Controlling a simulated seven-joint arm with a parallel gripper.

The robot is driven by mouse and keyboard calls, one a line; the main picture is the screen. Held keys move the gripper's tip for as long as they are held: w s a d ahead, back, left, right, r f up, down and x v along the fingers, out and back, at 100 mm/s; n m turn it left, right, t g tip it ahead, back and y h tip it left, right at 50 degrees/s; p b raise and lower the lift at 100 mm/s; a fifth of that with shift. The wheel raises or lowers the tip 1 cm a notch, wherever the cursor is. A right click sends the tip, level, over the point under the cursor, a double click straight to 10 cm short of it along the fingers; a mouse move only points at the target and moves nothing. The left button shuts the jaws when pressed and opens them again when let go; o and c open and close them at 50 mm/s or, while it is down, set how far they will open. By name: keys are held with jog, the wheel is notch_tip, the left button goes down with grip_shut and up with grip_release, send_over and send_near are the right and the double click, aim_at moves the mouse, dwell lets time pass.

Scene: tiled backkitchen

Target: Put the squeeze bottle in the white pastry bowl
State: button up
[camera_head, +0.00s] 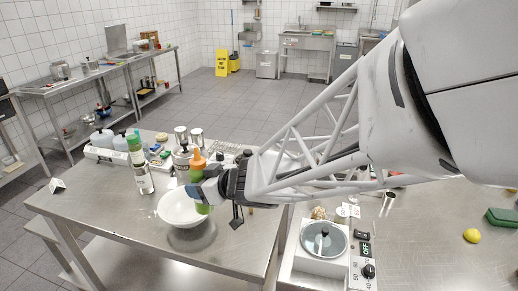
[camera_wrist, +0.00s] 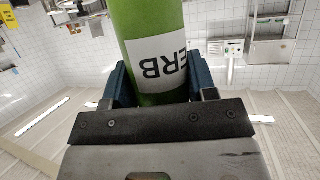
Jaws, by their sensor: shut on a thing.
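The squeeze bottle (camera_head: 198,165) is green with an orange cap, and it is upright in my gripper (camera_head: 207,186). My gripper is shut around its body. In the wrist view the green bottle (camera_wrist: 155,25) stands between the two blue fingers (camera_wrist: 155,85), with a white label whose letters read "ERB" upside down. The white pastry bowl (camera_head: 172,209) is on the metal table. The bottle's lower end shows in front of the bowl's right part; whether it touches the bowl I cannot tell.
A clear bottle with a green top (camera_head: 144,178) stands behind the bowl's left side. Several jars and containers crowd the table's back. The table's front left (camera_head: 110,215) is clear.

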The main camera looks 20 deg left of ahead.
jog(key=w+a+f+n+g, duration=0.1)
jog(key=w+a+n+g, duration=0.1)
jog(key=w+a, duration=0.3)
jog(key=a+g, duration=0.1)
jog(key=a, duration=0.3)
jog(key=shift+w+a+f+n, duration=0.15)
jog(key=shift+a+n, duration=0.15)
jog(key=shift+n, duration=0.1)
notch_tip(320, 180, down, 6)
dwell(0.4)
jog(key=shift+f, duration=0.2)
jog(key=shift+f, duration=1.75)
jog(key=shift+f, duration=0.15)
jog(key=o, duration=1)
